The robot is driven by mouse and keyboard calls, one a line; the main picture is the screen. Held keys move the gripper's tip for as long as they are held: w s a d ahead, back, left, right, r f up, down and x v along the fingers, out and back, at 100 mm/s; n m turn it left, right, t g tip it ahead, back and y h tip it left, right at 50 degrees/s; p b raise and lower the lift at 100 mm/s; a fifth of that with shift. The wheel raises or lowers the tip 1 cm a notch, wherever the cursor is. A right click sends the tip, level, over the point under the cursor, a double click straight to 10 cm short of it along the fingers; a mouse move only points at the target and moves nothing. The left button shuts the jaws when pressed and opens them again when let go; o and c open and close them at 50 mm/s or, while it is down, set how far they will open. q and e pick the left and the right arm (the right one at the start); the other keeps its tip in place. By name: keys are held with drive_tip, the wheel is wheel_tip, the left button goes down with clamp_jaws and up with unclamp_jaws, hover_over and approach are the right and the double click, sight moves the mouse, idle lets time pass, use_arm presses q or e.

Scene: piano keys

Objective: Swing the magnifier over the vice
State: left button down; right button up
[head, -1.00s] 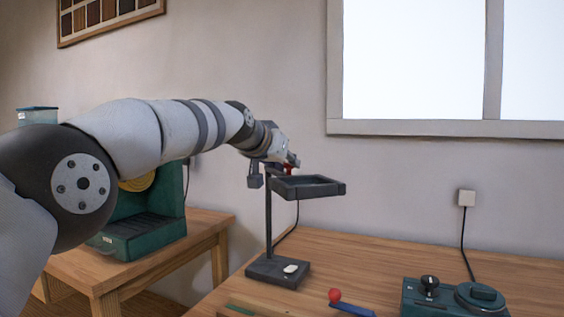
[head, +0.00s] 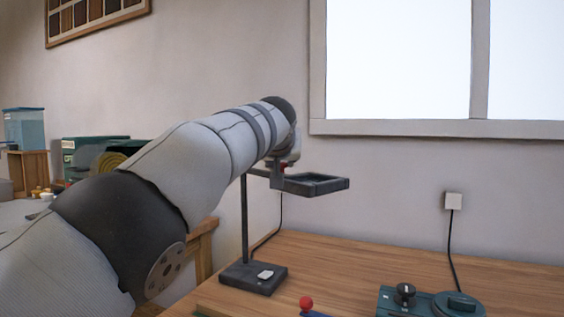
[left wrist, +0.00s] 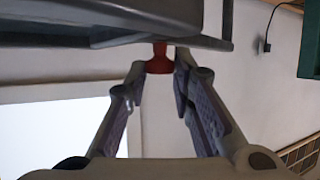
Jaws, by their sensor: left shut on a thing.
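The magnifier has a dark rectangular head (head: 318,184) on an arm from an upright post. My left gripper (head: 284,166) is at the left end of the head, mostly hidden behind my arm. In the left wrist view, the two fingers of my left gripper (left wrist: 160,72) close around a red handle (left wrist: 160,58) under the dark magnifier head (left wrist: 120,18). I cannot clearly make out a vice. My right gripper is out of view.
A red ball knob (head: 306,303) on a blue piece is at the bench's front. A teal device (head: 432,304) with a black knob sits to the right. The wooden bench (head: 345,262) between base and wall is bare. A window is above.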

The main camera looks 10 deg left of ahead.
use_arm(q)
drive_tip(key=c, duration=1.8)
unclamp_jaws()
drive_tip(key=o, duration=0.3)
drive_tip(key=shift+w+d, duration=0.15)
drive_tip(key=shift+o, duration=0.2)
drive_tip(key=v, duration=0.7)
drive_tip(key=shift+s, duration=0.3)
